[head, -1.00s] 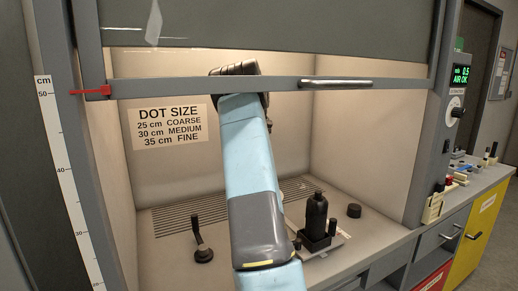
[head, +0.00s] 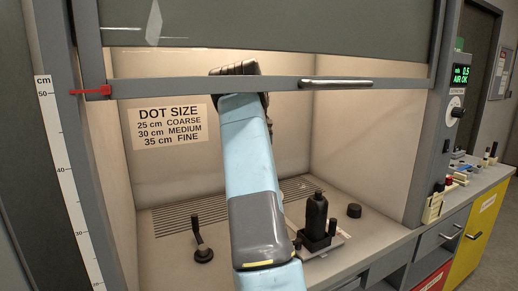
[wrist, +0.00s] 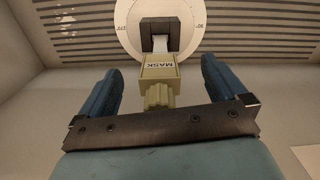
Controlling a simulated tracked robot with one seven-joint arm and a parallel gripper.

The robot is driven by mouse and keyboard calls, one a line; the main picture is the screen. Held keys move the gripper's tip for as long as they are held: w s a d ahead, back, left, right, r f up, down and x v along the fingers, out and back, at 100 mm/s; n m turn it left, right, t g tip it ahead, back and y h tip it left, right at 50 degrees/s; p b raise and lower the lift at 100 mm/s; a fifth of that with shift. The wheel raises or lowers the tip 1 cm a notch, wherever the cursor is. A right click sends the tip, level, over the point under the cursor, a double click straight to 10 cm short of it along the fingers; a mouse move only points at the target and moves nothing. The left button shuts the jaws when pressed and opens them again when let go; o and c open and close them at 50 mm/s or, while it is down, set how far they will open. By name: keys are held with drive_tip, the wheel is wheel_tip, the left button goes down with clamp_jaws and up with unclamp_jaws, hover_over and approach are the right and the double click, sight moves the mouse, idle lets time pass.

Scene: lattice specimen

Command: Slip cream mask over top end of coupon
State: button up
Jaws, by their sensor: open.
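In the wrist view the cream mask (wrist: 159,68), lettered MASK, lies between the two blue fingers of my gripper (wrist: 161,66). The fingers are spread wide, with a clear gap on each side of the mask. The mask's ribbed grip (wrist: 158,95) points toward my palm. Beyond the mask, a short white piece of the coupon (wrist: 160,44) shows between it and a dark clamp (wrist: 160,26). The mask appears to sit over the coupon's near end; how deep, I cannot tell. In the head view my arm hides the gripper, mask and coupon.
A white dial (wrist: 125,22) with angle marks lies behind the clamp. In the head view a black bottle (head: 316,212) stands right of my arm, with a black puck (head: 354,211) beyond. A black upright piece (head: 201,247) stands left. The raised sash's bar (head: 200,87) crosses above.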

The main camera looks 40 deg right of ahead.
drive_tip(key=shift+r, duration=2.4)
wheel_tip(320, 180, up, 14)
drive_tip(key=shift+w+f, duration=0.15)
